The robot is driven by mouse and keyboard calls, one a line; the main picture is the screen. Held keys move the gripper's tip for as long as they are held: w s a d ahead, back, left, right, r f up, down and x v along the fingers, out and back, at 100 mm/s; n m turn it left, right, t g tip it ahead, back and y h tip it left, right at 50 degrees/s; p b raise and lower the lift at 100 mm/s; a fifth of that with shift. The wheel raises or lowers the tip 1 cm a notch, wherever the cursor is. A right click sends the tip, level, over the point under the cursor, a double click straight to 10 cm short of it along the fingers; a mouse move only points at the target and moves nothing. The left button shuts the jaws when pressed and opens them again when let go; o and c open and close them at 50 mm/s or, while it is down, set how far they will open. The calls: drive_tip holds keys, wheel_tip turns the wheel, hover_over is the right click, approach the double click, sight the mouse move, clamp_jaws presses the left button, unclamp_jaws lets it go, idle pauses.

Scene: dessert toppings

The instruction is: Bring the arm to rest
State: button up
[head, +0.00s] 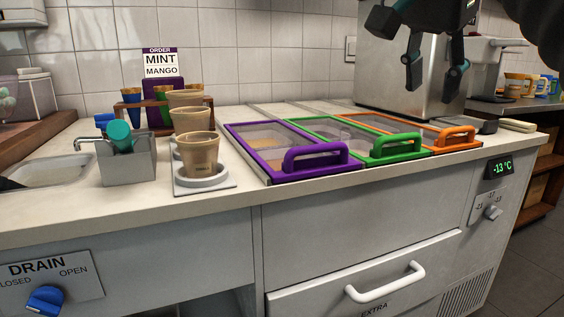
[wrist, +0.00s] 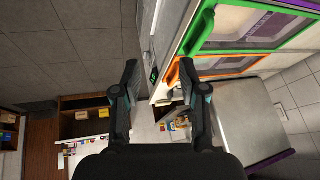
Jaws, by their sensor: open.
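My gripper (head: 434,76) is at the top right of the head view, raised above the right end of the counter in the picture. Its fingers hang apart and hold nothing. In the wrist view my gripper (wrist: 160,85) also shows open, with nothing between its fingertips. Part of my dark arm shows at the top right corner of the head view.
Lids with purple (head: 317,157), green (head: 399,146) and orange (head: 455,138) handles cover the counter bins (head: 262,180). A steel machine (head: 390,70) stands behind. Tan cups (head: 199,153) stand on a holder (head: 205,184) by the grey caddy (head: 128,165) and sink (head: 40,172).

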drive_tip(key=w+a+f+n+y, duration=0.1)
drive_tip(key=w+f+n, duration=0.15)
drive_tip(key=f, duration=0.35)
drive_tip(key=w+a+f+n+t+p, duration=0.1)
drive_tip(key=f+n, duration=0.3)
drive_tip(key=f, duration=0.2)
drive_tip(key=w+a+f+n+y, duration=0.1)
drive_tip(key=a+f+n, duration=0.15)
drive_tip(key=f, duration=0.35)
drive_tip(key=s+f+n+y+p, duration=0.1)
drive_tip(key=s+f+p, duration=0.3)
drive_tip(key=s+f, duration=1)
wheel_tip(320, 180, down, 3)
drive_tip(key=shift+s+d+f+n, duration=0.1)
drive_tip(key=shift+s+d+n, duration=0.25)
drive_tip(key=shift+n, duration=0.25)
